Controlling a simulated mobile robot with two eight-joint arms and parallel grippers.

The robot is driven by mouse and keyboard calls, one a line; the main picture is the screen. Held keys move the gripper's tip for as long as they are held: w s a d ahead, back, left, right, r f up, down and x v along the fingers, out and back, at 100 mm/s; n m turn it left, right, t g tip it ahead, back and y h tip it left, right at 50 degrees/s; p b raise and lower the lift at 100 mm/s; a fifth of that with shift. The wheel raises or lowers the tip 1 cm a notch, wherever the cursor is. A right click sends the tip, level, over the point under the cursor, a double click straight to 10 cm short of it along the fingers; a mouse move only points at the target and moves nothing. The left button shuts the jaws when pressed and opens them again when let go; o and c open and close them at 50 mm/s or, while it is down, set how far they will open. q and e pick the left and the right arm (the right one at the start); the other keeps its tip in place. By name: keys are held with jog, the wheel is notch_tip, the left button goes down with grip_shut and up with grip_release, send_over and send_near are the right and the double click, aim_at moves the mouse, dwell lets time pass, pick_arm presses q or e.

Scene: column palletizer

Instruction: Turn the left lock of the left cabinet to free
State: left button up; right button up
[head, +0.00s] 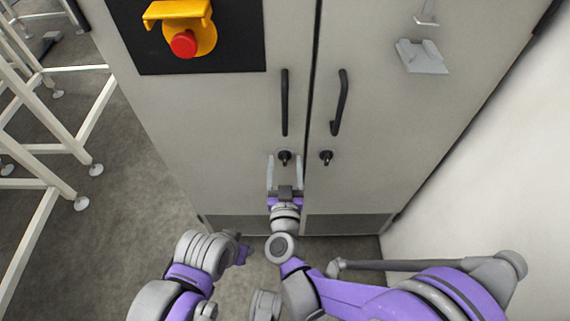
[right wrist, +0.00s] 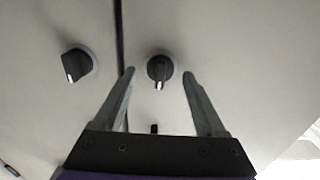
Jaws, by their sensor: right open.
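The grey two-door cabinet (head: 225,125) fills the middle of the head view. Its left lock (head: 284,157) is a small black knob below the left door's handle. My right gripper (head: 284,160) is open, with one finger on each side of this lock. In the right wrist view the lock (right wrist: 159,69) shows between the fingertips, its pale pointer mark toward the bottom of the picture. I see a gap between the knob and both fingers. My left arm is at the lower left of the head view; its fingers do not show.
The right lock (head: 325,157) sits beside it across the door seam. Black handles (head: 285,103) and (head: 340,103) stand out above the locks. A red stop button (head: 184,43) is at upper left. White frame legs stand at left, a pale wall (head: 490,170) at right.

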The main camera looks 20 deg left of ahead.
jog(key=shift+w, duration=0.1)
grip_shut()
dwell(0.3)
jog(key=shift+m, duration=0.3)
jog(key=m, duration=0.3)
jog(key=shift+m, duration=0.4)
jog(key=m, duration=0.4)
jog(key=shift+d+f, duration=0.1)
jog(key=m, duration=0.9)
jog(key=shift+f+b, duration=0.1)
jog(key=shift+b, duration=0.25)
jog(key=shift+m, duration=0.3)
